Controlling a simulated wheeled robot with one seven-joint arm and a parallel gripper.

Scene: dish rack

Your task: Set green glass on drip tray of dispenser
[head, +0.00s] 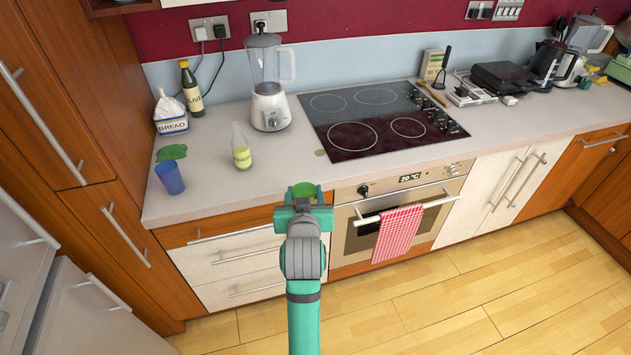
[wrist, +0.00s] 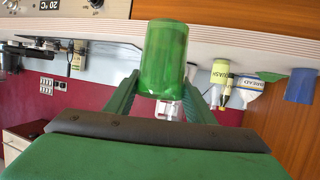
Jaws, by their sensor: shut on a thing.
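The green glass (wrist: 165,60) is between the two fingers of my gripper (wrist: 165,100) in the wrist view, which is turned upside down. My gripper is shut on it. In the head view the green glass (head: 308,189) shows just beyond my gripper (head: 305,198), mostly hidden behind it. It appears in front of the counter's front edge, above the drawers. I cannot make out a dispenser or a drip tray in either view.
A cooktop (head: 375,120) lies to the right. Counter space before the blender is mostly clear.

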